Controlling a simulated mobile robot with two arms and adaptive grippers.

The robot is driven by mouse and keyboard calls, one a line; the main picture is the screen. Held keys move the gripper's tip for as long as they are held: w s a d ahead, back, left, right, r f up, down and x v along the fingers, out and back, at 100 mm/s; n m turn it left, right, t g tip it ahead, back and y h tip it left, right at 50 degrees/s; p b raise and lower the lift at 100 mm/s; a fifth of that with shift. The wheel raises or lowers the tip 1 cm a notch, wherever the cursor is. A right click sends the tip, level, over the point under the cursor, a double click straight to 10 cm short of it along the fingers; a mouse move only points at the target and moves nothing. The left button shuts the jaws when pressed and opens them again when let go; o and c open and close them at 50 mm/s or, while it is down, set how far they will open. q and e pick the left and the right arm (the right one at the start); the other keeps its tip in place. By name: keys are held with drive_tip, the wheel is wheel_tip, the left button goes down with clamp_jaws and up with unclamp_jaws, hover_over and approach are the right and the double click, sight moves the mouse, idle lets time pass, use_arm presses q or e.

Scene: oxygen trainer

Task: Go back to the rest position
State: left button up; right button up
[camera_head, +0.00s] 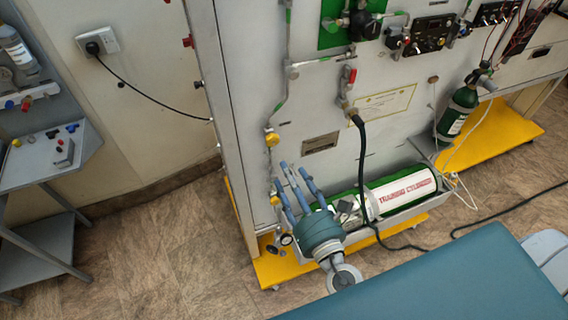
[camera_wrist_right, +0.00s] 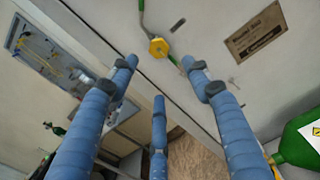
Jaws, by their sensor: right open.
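My right gripper (camera_head: 289,173) is in front of the grey trainer panel (camera_head: 310,110), with its blue fingers pointing up and spread apart. In the right wrist view the three fingers (camera_wrist_right: 159,70) are open and nothing is between them. A yellow fitting (camera_wrist_right: 158,47) on the panel shows beyond the fingertips; whether any finger touches the panel cannot be told. The white and green training cylinder (camera_head: 405,193) lies in a tray just right of my gripper. My left gripper is not in view.
A yellow base (camera_head: 275,268) runs under the panel. A blue padded surface (camera_head: 470,280) fills the lower right. A small green cylinder (camera_head: 458,110) stands upright at the right. A grey cart (camera_head: 45,160) is at the left, with open floor (camera_head: 150,250) between.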

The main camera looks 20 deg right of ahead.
drive_tip(key=shift+s, duration=0.45)
drive_tip(key=s+d+f+m+g+h+b, duration=0.1)
drive_tip(key=s+d+f+m+g, duration=0.25)
drive_tip(key=f, duration=0.95)
drive_tip(key=s+d+f+m+g+b, duration=0.1)
drive_tip(key=s+d+f+m+g, duration=0.3)
drive_tip(key=f, duration=0.8)
drive_tip(key=s+f+m+g+h+b, duration=0.15)
drive_tip(key=f+m, duration=0.45)
drive_tip(key=f, duration=0.7)
drive_tip(key=s+f+m+g+y+b, duration=0.1)
drive_tip(key=s+f+m+g, duration=0.3)
drive_tip(key=s+f+m, duration=0.5)
drive_tip(key=s+a+f+m+g+y+b, duration=0.1)
drive_tip(key=s+f+m+g, duration=0.3)
drive_tip(key=s+f+m, duration=0.4)
drive_tip(key=s+f+b, duration=0.1)
drive_tip(key=s+f, duration=0.4)
drive_tip(key=s, duration=0.6)
drive_tip(key=shift+s+a+f+m, duration=0.15)
drive_tip(key=shift+s+f+m, duration=0.05)
drive_tip(key=shift+s+m, duration=0.15)
